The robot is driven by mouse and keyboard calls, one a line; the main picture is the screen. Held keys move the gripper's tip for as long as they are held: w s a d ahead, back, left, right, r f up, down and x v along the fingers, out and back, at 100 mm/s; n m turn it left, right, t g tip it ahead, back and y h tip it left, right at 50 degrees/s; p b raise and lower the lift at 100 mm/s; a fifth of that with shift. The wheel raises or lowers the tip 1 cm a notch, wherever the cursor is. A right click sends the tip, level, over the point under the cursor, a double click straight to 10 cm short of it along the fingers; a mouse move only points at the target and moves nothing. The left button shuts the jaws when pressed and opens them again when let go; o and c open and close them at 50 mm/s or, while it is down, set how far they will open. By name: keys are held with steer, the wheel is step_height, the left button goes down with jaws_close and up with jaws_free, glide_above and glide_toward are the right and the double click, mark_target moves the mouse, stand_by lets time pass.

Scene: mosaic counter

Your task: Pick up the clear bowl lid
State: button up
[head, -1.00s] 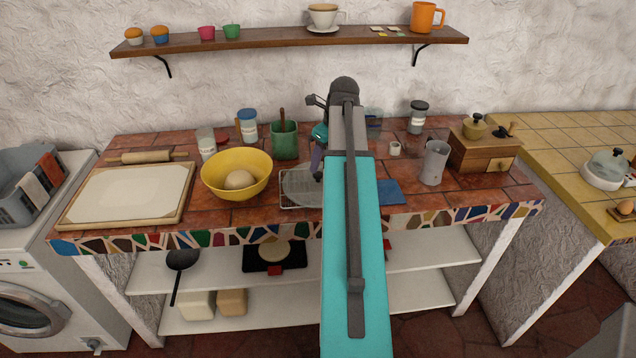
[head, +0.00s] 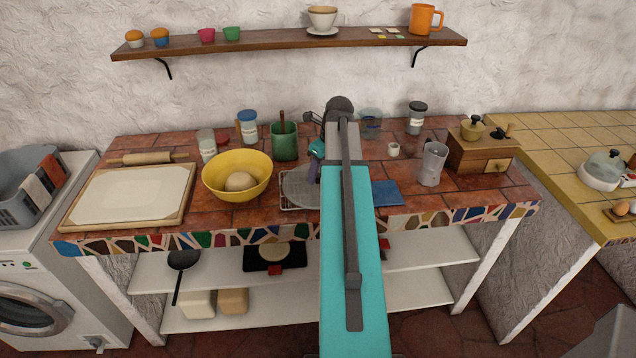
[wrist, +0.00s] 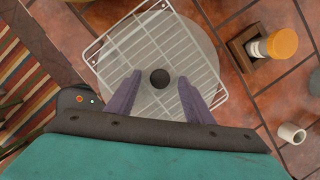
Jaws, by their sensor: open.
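The clear bowl lid (wrist: 158,40) is a see-through disc with a round dark knob (wrist: 160,78) at its middle. It lies on a white wire rack (wrist: 105,62) on the tiled counter. In the head view the lid (head: 296,188) shows right of the yellow bowl, partly hidden by my arm. My gripper (wrist: 160,90) is open over the lid in the wrist view, with one purple finger on each side of the knob. I cannot tell whether the fingers touch the lid. In the head view my gripper (head: 314,170) is mostly hidden by the arm.
The yellow bowl (head: 222,190) with dough stands left of the rack. A green pot (head: 284,147) stands behind it. An orange-capped jar (wrist: 282,43) and a white cup (wrist: 291,133) are right in the wrist view. A blue mat (head: 387,193) lies right of my arm.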

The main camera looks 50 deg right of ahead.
steer(key=shift+f, duration=0.25)
stand_by(0.4)
steer(key=shift+w, duration=0.1)
jaws_close()
